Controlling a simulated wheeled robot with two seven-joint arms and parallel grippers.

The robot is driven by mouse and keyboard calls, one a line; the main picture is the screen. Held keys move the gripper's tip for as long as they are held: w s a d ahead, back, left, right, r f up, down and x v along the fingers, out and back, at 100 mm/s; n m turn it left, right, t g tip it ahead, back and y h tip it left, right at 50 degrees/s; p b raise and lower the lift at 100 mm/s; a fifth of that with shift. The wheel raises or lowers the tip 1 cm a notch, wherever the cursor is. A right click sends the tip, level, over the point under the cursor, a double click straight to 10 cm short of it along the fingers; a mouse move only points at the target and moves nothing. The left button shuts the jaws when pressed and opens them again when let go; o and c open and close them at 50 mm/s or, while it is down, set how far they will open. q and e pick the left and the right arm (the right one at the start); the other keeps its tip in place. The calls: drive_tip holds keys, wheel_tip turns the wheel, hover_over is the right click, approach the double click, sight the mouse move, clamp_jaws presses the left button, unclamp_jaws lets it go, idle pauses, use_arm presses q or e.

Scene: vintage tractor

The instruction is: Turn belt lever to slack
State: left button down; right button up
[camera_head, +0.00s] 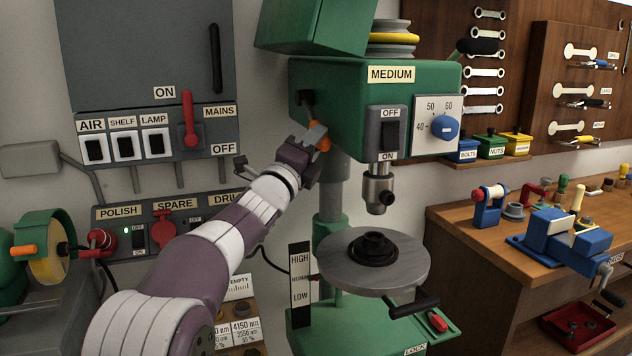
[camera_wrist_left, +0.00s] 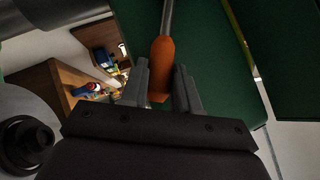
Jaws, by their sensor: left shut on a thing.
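The belt lever has an orange grip (camera_head: 324,144) and sits at the left side of the green drill press head (camera_head: 345,82). In the left wrist view, its orange grip (camera_wrist_left: 161,66) tapers to a thin grey metal rod. My left gripper (camera_head: 316,135) is shut on the grip, with one grey finger on each side in the left wrist view (camera_wrist_left: 162,88). The gripper hides part of the lever in the head view. No slack marking is readable near it. My right gripper is in neither view.
The press head has an OFF/ON switch (camera_head: 389,133), a blue knob (camera_head: 445,127) and a chuck (camera_head: 379,188). Below is a round table (camera_head: 405,264). A switch panel (camera_head: 150,140) is on the left wall; a workbench (camera_head: 480,235) stands right.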

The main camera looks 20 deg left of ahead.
use_arm(q)
drive_tip(key=w+a+f+m+t+h+b, duration=0.1)
drive_tip(key=w+a+f+m+h+b, duration=0.2)
drive_tip(key=f+m+h+b, duration=0.3)
drive_tip(key=shift+w+m+h+b, duration=0.6)
drive_tip(key=shift+w+m+b, duration=0.2)
drive_tip(key=shift+m+b, duration=0.55)
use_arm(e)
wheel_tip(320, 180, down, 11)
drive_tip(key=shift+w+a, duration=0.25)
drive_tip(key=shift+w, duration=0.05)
use_arm(q)
drive_tip(key=shift+r+m, duration=0.1)
drive_tip(key=shift+m, duration=0.15)
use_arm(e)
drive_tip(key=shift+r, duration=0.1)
use_arm(q)
drive_tip(key=c, duration=0.8)
unclamp_jaws()
